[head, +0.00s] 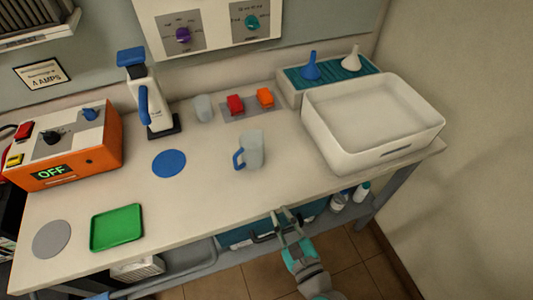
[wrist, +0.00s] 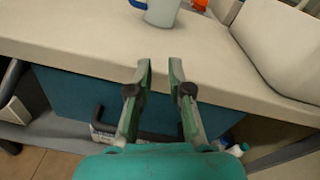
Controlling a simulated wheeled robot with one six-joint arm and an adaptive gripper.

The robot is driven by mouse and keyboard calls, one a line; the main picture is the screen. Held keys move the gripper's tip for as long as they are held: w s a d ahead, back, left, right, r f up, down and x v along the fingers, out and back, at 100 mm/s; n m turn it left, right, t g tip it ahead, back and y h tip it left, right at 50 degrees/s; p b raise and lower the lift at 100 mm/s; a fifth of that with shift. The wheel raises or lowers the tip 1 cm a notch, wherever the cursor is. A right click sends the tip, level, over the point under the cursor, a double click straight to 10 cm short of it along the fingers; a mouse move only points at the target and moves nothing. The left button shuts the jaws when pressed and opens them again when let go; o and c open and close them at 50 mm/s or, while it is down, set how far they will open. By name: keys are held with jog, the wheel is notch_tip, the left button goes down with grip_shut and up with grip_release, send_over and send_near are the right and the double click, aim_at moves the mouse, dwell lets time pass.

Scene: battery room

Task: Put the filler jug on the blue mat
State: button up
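A pale, translucent jug (head: 254,150) with a blue handle on its left stands upright on the bench. Its lower part and handle show at the top of the wrist view (wrist: 162,12). A taller white container (head: 156,108) with a blue handle and blue top stands on a dark base farther back; I cannot tell for certain which one is called the filler jug. The round blue mat (head: 169,163) lies bare, left of the pale jug. My gripper (head: 287,213) is open and empty at the bench's front edge, short of the pale jug; its fingers show apart in the wrist view (wrist: 160,66).
A large white tray (head: 318,132) stands at the right, before a teal rack (head: 290,90) with funnels. A grey cup (head: 203,108) and red and orange blocks sit behind. An orange unit (head: 108,153), green tray (head: 117,228) and grey disc (head: 52,239) are left. The bench's front middle is clear.

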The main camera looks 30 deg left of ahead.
jog(key=m+g+y, duration=0.2)
send_near(247, 155)
jog(key=s+f, duration=0.2)
jog(key=s, duration=0.1)
jog(key=shift+s+d+f, duration=0.15)
jog(key=shift+s+f, duration=0.05)
jog(key=shift+f, duration=0.05)
jog(key=x, duration=0.4)
jog(key=shift+w, duration=0.1)
jog(key=shift+x, duration=3.05)
jog(key=shift+w+r, duration=0.1)
grip_shut()
grip_release()
jog(key=shift+d, duration=0.15)
